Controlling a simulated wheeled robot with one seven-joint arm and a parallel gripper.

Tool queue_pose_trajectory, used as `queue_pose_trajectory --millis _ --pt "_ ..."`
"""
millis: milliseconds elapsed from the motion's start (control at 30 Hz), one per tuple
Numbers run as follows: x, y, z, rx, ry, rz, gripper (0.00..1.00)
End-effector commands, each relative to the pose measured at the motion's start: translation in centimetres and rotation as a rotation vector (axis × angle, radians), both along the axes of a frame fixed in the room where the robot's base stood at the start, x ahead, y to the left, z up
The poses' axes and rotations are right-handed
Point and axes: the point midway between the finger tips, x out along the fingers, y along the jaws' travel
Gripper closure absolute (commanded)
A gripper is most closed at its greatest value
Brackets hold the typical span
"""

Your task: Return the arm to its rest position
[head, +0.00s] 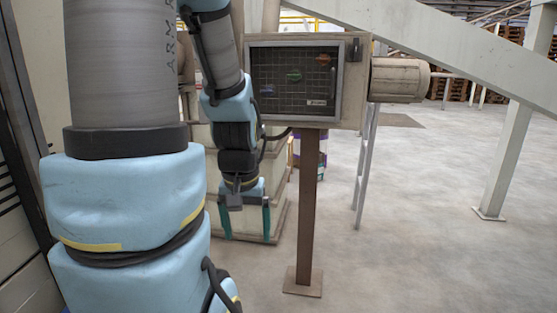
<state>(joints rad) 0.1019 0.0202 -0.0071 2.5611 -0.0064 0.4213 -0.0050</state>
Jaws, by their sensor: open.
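My arm (125,195) fills the left of the head view, with light blue joint covers and grey links. Its far part hangs down just left of the control box. My gripper (246,236) points downward at its end. Its two teal fingers are spread apart, and nothing shows between them. The gripper hangs in front of a pale boxy machine base, which it partly hides. I cannot tell how far apart they are.
A control box (352,85) with a dark screen (293,82) stands on a brown post (306,205), right of my gripper. A grey motor-like cylinder (398,80) juts from its right. A sloping beam (430,35) and support leg (510,145) stand farther right. Concrete floor (420,250) is open there.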

Motion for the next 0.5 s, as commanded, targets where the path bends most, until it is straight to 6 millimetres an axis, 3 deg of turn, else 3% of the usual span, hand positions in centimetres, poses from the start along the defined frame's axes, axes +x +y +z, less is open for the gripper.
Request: queue_pose_trajectory --millis 33,200,333,500 --pt "0.0 0.0 2.9 0.0 0.0 0.0 0.1" --pt "0.0 0.0 8.2 0.0 0.0 -0.001 0.1" --pt "0.0 0.0 11.3 0.0 0.0 -0.001 0.1" --pt "0.0 0.0 13.2 0.0 0.0 -0.001 0.1"
